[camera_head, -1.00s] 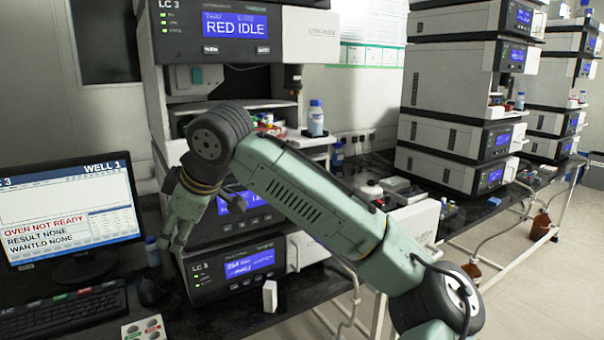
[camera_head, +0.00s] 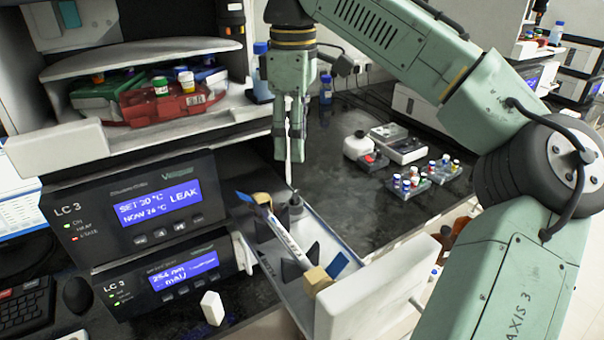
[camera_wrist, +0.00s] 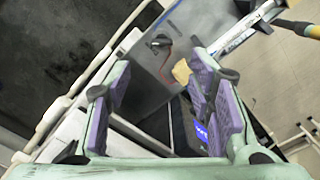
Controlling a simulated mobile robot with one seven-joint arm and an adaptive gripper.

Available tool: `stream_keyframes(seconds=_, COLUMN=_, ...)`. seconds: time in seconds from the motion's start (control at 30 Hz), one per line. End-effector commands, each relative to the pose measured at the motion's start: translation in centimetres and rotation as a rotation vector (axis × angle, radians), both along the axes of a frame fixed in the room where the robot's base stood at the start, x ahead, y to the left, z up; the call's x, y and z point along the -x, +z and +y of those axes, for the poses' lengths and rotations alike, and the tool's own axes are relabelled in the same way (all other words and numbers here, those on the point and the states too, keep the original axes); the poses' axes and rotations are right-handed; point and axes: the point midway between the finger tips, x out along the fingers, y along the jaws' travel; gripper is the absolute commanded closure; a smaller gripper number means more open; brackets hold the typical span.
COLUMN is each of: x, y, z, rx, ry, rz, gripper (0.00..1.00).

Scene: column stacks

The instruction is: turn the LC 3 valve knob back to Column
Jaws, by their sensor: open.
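The LC 3 oven unit (camera_head: 145,205) shows "LEAK", "SET 30 °C" and "NOW 26 °C". Its tray (camera_head: 270,262) is pulled out, with a slim column (camera_head: 283,235) lying along it between tan end blocks. A small dark round knob (camera_head: 295,206) stands near the tray's back end. In the wrist view, a dark knob-like part (camera_wrist: 158,43) with a red line lies beyond the fingers. My gripper (camera_head: 289,135) points down above the knob, apart from it. In the wrist view its purple-padded fingers (camera_wrist: 160,88) are open and look empty. The knob's setting cannot be read.
A shelf above holds a red bin (camera_head: 165,100) with vials. The tray's white front panel (camera_head: 370,285) sticks out over the floor. A small white block (camera_head: 212,308) stands on the bench. Vial racks (camera_head: 410,180) stand on the bench at right.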

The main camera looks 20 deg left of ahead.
Motion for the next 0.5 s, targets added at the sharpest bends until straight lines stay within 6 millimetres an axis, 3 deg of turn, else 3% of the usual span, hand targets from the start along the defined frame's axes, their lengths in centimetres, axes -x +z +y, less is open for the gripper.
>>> stream_keyframes(seconds=0.5, x=0.1, y=-8.6, z=0.1, rx=-0.002, ry=0.001, rz=0.004, gripper=0.52)
